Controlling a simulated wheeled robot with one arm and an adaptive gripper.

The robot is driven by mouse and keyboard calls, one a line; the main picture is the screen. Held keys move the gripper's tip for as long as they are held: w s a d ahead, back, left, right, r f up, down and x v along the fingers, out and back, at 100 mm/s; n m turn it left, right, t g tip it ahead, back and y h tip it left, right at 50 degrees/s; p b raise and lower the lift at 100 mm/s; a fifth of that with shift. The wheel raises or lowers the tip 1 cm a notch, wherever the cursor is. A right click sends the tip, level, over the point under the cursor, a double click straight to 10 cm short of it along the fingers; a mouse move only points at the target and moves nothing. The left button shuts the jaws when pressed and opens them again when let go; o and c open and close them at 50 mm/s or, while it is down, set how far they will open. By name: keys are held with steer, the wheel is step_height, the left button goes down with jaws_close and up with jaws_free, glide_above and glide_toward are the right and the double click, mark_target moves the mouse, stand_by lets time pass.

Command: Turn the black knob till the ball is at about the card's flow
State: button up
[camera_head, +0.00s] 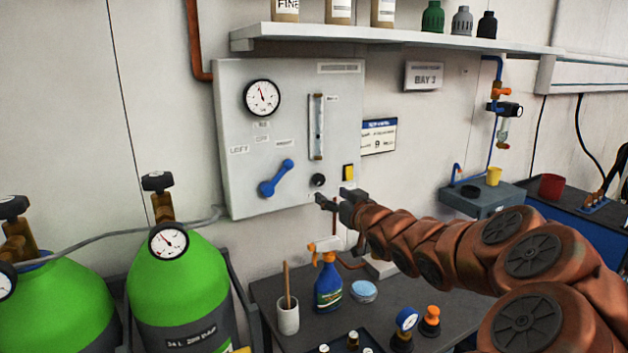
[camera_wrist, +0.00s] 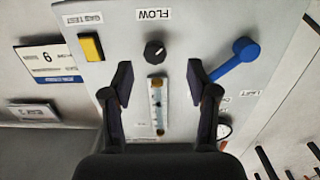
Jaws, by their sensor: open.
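The black knob (camera_head: 318,180) is on the grey panel below the flow tube (camera_head: 317,127). In the wrist view, which is upside down, the knob (camera_wrist: 154,52) shows a pale pointer mark and sits under the FLOW label. My gripper (camera_head: 330,196) is open and empty, just below and in front of the knob. In the wrist view its fingertips (camera_wrist: 160,70) are apart, with the knob between and beyond them; no touch shows. The tube (camera_wrist: 157,108) is clear there, but I cannot make out the ball surely. The card (camera_head: 378,136) right of the panel bears a digit like 9.
A blue lever (camera_head: 276,178) is left of the knob and a yellow button (camera_head: 348,172) right of it. A round gauge (camera_head: 262,97) is above. Below, a spray bottle (camera_head: 328,284) and cup (camera_head: 288,316) stand on the bench. Green cylinders (camera_head: 178,285) stand at left.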

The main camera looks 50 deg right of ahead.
mark_target(321, 182)
steer(key=shift+t, duration=0.3)
steer(key=shift+d+r+p+x, duration=0.15)
steer(key=shift+p+x, duration=0.1)
steer(key=shift+x, duration=1.05)
steer(key=shift+d+r+p+x, duration=0.1)
steer(key=shift+r+p+x, duration=0.1)
steer(key=shift+x, duration=1.05)
steer(key=shift+d+r+p+x, duration=0.15)
steer(key=shift+p+x, duration=0.1)
steer(key=shift+x, duration=1.05)
steer(key=shift+s, duration=0.1)
steer(key=c, duration=1.1)
steer(key=shift+f, duration=0.15)
jaws_close()
